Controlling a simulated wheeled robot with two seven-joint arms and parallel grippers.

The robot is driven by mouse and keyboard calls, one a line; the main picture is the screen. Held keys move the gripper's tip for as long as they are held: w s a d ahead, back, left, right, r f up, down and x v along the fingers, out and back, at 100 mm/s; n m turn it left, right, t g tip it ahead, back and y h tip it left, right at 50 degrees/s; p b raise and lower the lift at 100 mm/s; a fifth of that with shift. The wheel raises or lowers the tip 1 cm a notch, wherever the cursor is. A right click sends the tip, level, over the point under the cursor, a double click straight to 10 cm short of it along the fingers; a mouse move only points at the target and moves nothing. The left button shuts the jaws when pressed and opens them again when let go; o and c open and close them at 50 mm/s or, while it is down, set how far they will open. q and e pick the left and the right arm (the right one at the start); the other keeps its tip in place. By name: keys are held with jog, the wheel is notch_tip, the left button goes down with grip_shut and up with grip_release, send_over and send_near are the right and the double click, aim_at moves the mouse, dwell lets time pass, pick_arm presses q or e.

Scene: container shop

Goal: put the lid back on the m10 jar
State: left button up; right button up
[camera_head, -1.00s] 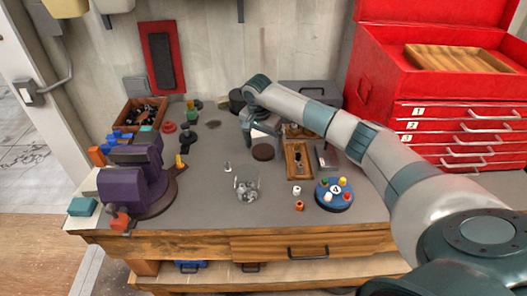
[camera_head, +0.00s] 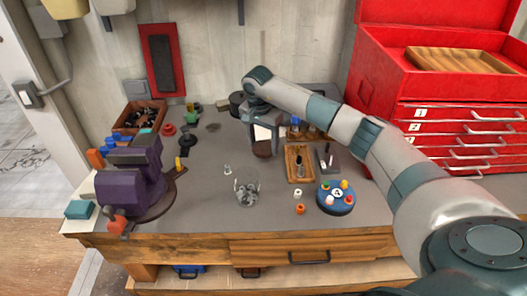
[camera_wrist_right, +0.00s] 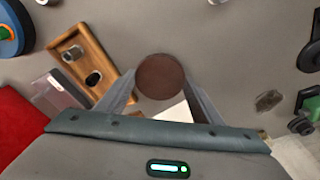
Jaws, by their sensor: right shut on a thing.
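The dark brown round lid (camera_head: 262,149) is between the fingertips of my right gripper (camera_head: 263,143), which is shut on it near the back middle of the bench. It also shows as a brown disc in the right wrist view (camera_wrist_right: 160,77), with a finger on each side. Whether it clears the bench top is hard to tell. A clear glass jar (camera_head: 247,187) stands open and upright nearer the bench front, with grey metal pieces inside. The jar is apart from the lid and gripper. My left gripper is not in view.
A wooden tray (camera_head: 299,177) and a blue round holder (camera_head: 322,201) stand right of the jar. A small clear piece (camera_head: 227,169) lies left of it. A purple vise (camera_head: 133,177) is at the left.

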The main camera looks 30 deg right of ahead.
jog(key=s+d+r+b, duration=0.5)
jog(key=s+d+r, duration=0.3)
jog(key=shift+s+r+b, duration=0.15)
jog(key=shift+s+b, duration=0.15)
jog(key=shift+b, duration=0.05)
